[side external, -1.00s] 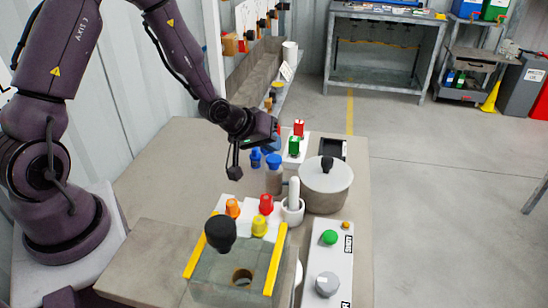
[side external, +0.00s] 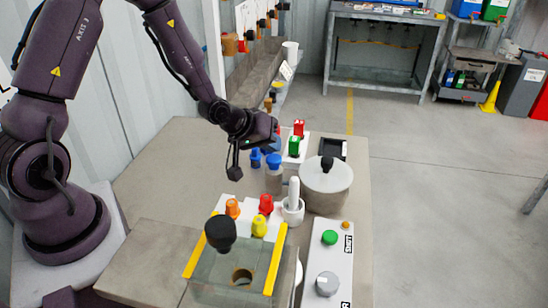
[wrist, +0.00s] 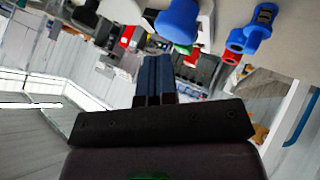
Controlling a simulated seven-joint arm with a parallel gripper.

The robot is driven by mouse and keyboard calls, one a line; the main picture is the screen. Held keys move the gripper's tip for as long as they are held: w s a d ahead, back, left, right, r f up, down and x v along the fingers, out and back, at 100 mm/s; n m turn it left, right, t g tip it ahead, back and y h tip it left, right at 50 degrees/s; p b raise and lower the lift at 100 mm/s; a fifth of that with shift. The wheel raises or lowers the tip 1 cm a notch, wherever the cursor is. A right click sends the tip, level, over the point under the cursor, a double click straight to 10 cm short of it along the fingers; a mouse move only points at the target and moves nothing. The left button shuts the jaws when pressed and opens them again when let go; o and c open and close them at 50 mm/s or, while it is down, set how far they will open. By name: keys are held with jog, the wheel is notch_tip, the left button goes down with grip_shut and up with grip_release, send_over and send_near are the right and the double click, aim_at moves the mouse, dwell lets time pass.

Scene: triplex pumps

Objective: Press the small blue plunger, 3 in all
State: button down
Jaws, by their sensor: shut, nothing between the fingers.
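A small blue piece (side external: 256,158) stands on the table. Just right of it is a blue-topped grey cylinder (side external: 274,178). I cannot tell for sure which is the small blue plunger. In the wrist view a rounded blue knob (wrist: 178,20) is near the top middle, and a blue ringed piece (wrist: 248,36) is right of it. My gripper (side external: 273,144) is just behind and above the blue pieces. In the wrist view its dark blue fingers (wrist: 153,72) are together and empty, pointing toward the knob. They look apart from it; contact is hard to judge.
Red and green blocks (side external: 294,146) stand behind on a white base. A round grey pot (side external: 327,190), a white mortar (side external: 292,211), and a clear box (side external: 230,272) with yellow edges and a black knob (side external: 220,233) stand nearer. A button panel (side external: 328,260) is front right. The table's left side is clear.

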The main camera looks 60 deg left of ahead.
aim_at(272, 157)
jog(key=shift+f, duration=0.35)
jog(key=shift+f, duration=1)
dwell(0.9)
jog(key=shift+r, duration=1.4)
jog(key=shift+r, duration=2.5)
jog(key=shift+r, duration=0.1)
notch_tip(272, 157, up, 4)
jog(key=shift+f, duration=0.15)
dwell(0.3)
